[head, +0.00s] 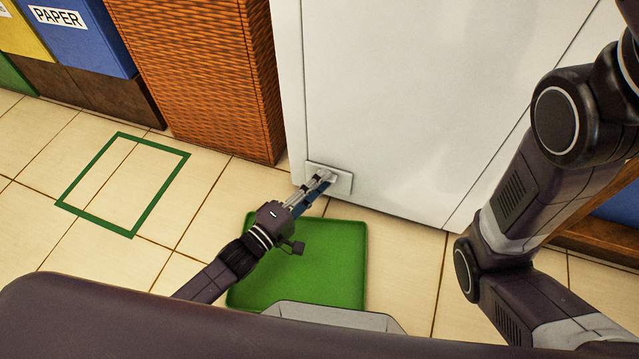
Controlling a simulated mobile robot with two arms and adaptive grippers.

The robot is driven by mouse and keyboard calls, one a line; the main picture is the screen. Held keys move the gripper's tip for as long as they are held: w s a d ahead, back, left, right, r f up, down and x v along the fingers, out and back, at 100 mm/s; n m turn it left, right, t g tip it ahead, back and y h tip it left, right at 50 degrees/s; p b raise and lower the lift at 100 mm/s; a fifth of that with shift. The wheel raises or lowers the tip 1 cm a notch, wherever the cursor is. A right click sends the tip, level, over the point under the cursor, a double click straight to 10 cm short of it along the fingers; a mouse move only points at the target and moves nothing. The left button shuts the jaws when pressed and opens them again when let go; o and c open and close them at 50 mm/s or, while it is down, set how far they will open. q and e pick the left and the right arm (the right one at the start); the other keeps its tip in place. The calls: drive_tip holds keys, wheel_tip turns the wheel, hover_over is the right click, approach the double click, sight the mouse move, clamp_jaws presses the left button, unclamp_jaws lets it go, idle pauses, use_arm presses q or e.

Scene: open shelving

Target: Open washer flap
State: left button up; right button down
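The white washer (400,100) stands at the top middle of the head view. Its small flap (343,184) is a pale rectangular panel low on the washer's front, near the left corner. My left gripper (326,180) reaches up to the flap, with its fingertips over or against it. The fingers hide part of the flap, and I cannot tell whether they grip it. The flap looks flush with the washer's front. My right arm shows at the right, but its gripper is out of view.
A green tray (340,262) lies on the tiled floor below my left gripper. An orange woven basket (205,70) stands left of the washer. Blue (85,40) and yellow bins are at the upper left. A green square outline (160,143) marks clear floor.

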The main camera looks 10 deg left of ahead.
use_arm(q)
drive_tip(key=shift+c, duration=0.5)
clamp_jaws()
drive_tip(key=shift+s, duration=0.1)
